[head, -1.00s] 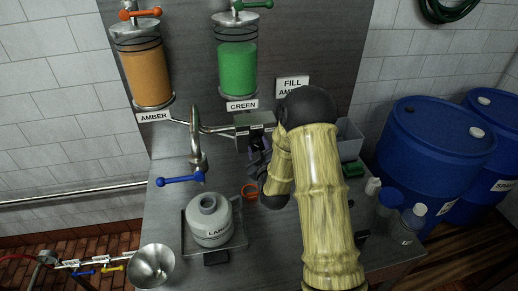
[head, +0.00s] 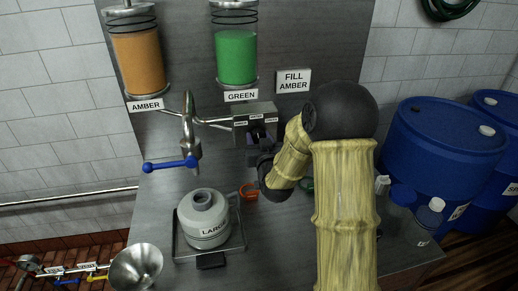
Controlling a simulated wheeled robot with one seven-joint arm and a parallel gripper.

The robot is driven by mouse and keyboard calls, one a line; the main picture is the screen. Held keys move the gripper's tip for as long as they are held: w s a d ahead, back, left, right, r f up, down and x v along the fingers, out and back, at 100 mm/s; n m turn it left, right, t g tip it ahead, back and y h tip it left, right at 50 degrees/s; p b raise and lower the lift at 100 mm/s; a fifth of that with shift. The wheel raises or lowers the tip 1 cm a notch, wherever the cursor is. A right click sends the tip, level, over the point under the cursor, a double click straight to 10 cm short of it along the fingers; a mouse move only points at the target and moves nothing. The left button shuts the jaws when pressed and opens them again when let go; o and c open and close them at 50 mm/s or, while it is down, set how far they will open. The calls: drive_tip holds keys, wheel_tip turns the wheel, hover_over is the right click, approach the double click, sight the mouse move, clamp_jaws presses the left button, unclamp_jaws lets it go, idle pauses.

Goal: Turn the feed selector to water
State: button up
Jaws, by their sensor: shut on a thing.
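The feed selector (head: 243,111) is a grey metal box with small labels on the back panel, right of the bent spout (head: 188,120). My gripper (head: 258,140) is at the front of this box, shut on its knob, which it mostly hides. The small labels are too small to read, so I cannot tell which way the knob points. My arm comes in from the right.
An orange tank (head: 139,62) and a green tank (head: 236,55) hang above. A grey "LARGE" jug (head: 205,213) stands on a tray by a blue-handled tap (head: 170,164). An orange ring (head: 249,191) lies beside it. Blue drums (head: 440,150) stand right.

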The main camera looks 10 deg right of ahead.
drive_tip(key=shift+m+b, duration=0.7)
drive_tip(key=shift+m, duration=0.1)
drive_tip(key=shift+r, duration=0.1)
drive_tip(key=o, duration=1)
drive_tip(key=shift+w, duration=0.1)
drive_tip(key=shift+c, duration=0.2)
drive_tip(key=s+b, duration=1.4)
drive_tip(key=s, duration=0.3)
drive_tip(key=shift+s, duration=0.25)
